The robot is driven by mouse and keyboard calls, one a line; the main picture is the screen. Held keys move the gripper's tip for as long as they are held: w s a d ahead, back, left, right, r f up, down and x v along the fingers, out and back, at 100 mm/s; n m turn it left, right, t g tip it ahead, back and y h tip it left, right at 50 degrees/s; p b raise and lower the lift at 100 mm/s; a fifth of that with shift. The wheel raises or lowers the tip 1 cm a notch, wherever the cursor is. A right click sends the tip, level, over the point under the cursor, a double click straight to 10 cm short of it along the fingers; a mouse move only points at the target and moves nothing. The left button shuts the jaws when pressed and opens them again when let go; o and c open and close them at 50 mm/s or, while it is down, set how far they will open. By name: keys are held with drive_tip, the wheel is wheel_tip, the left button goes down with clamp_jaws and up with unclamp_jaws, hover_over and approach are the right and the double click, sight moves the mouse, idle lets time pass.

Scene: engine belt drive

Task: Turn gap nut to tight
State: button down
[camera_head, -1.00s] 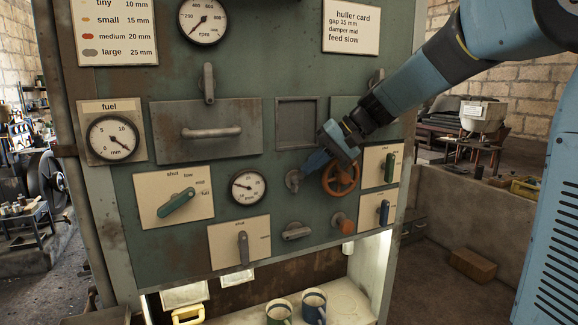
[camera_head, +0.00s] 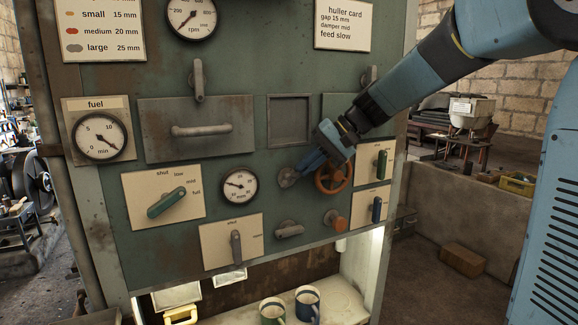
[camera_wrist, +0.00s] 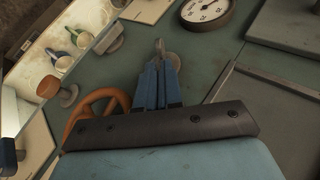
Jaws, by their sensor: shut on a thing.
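A small grey metal fitting (camera_head: 288,177), which I take for the gap nut, sits on the green panel between a round mm dial (camera_head: 239,186) and an orange handwheel (camera_head: 333,178). My gripper (camera_head: 300,172) reaches it from the upper right, with its blue fingers shut at it. In the wrist view, the gripper (camera_wrist: 162,66) has its fingers close together around the fitting's grey end (camera_wrist: 160,46). The fingers hide part of the fitting. The dial (camera_wrist: 207,10) shows at the top there; its needle is too small to read exactly.
The handwheel (camera_wrist: 94,111) is close beside my fingers. A grey knob (camera_head: 289,230) and an orange-capped knob (camera_head: 335,220) stick out below. A green lever (camera_head: 167,202) is at the left. The huller card (camera_head: 346,22) reads gap 15 mm. Mugs (camera_head: 307,304) stand on the shelf below.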

drive_tip(key=s+a+r+v, duration=0.1)
drive_tip(key=v, duration=0.8)
drive_tip(key=s+a+r+n+t+h, duration=0.2)
drive_tip(key=a+r+n+t+h, duration=0.15)
drive_tip(key=a+h, duration=0.65)
drive_tip(key=x, duration=1)
drive_tip(key=shift+f, duration=0.15)
